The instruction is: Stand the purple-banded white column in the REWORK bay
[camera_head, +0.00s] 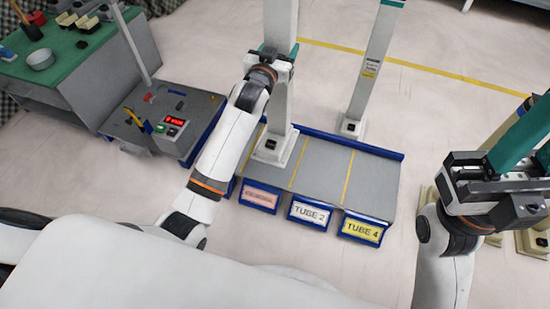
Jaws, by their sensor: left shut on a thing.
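My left gripper (270,58) is shut on a tall pale column (279,105), high on its shaft. The column's square white base (274,147) is over the back of the lane behind a pink label (260,193); I cannot tell whether it touches the floor of the rack. A green patch shows at the grip; no purple band shows. The grey rack (375,185) has blue edges and yellow lane lines. I cannot read the pink label. My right gripper (490,175) is at the right, by a teal-and-white column (524,136); its jaw state is unclear.
Another pale column (372,75) stands upright behind the rack, with a small yellow label. A grey bench (190,112) with a red display stands left, near a green-topped table (85,62).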

